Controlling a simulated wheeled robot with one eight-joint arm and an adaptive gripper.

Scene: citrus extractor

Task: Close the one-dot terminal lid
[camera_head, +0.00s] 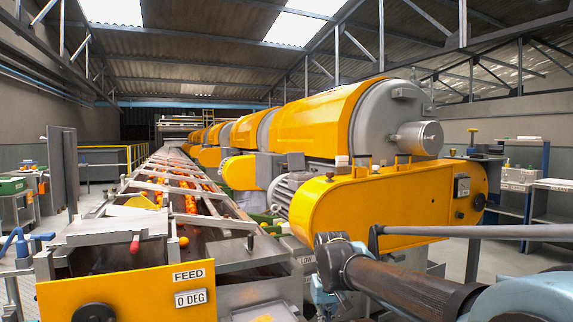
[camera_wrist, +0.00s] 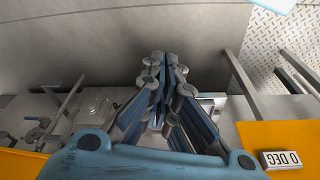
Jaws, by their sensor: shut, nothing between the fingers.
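My gripper (camera_wrist: 161,58) is in the middle of the wrist view, its blue-and-grey fingers drawn together at the tips with nothing between them. In the head view my arm reaches in from the lower right, and its end is partly hidden beside the machine's front. I cannot make out the one-dot terminal lid for certain in either view. A small pale box-like part (camera_wrist: 212,100) shows just right of my fingers in the wrist view, partly hidden by them. A flat square plate with a round middle (camera_wrist: 92,105) lies to their left. No dots are readable on either.
The yellow feed panel (camera_head: 128,293) with the label "0 DEG" stands at the lower left of the head view. A conveyor (camera_head: 150,215) with oranges runs back behind it. A yellow drive cover (camera_head: 400,205) stands above my arm. Steel bars (camera_wrist: 238,80) rise right of my gripper.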

